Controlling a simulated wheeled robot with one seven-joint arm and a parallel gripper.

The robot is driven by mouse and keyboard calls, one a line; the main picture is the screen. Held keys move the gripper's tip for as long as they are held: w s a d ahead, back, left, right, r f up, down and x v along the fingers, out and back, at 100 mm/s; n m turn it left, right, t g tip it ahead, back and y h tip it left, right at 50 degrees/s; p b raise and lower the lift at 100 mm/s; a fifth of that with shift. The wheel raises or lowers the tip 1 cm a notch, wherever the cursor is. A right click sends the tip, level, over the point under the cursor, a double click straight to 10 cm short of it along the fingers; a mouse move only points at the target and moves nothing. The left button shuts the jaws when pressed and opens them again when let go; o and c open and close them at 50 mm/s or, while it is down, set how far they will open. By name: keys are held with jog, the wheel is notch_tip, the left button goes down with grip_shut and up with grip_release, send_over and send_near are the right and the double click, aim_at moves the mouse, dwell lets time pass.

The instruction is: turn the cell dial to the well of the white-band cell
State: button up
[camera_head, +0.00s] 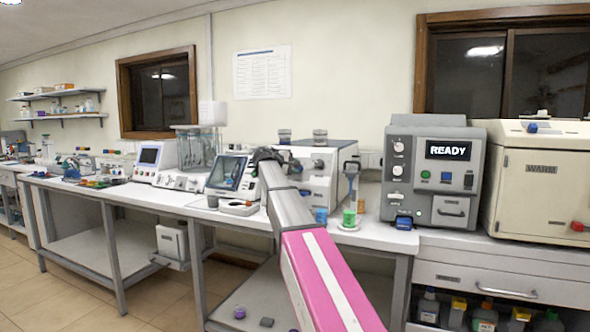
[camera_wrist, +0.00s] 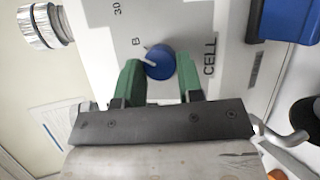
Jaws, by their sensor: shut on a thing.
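The cell dial (camera_wrist: 160,62) is a round blue knob with a white pointer line, on a pale panel lettered CELL in the wrist view. The pointer slants towards the letter B printed beside the dial. My gripper (camera_wrist: 161,75) has its two green fingers on either side of the dial and is shut on it. In the head view my arm reaches to the front of a white instrument (camera_head: 325,183), and the arm hides the dial there. I cannot make out a white-band cell in either view.
A grey unit (camera_head: 432,170) reading READY and a beige WARM cabinet (camera_head: 542,180) stand to the right. A cylinder with green liquid (camera_head: 349,217) and a small blue vessel (camera_head: 321,215) stand close right of my arm. A screen device (camera_head: 232,174) is left of it.

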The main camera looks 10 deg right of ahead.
jog(key=shift+r+m+g+y, duration=0.1)
jog(key=shift+m+g+y, duration=0.35)
jog(key=shift+m, duration=0.55)
jog(key=o, duration=0.9)
jog(key=v, duration=1)
jog(key=shift+s+a+r, duration=0.1)
jog(key=shift+a, duration=0.2)
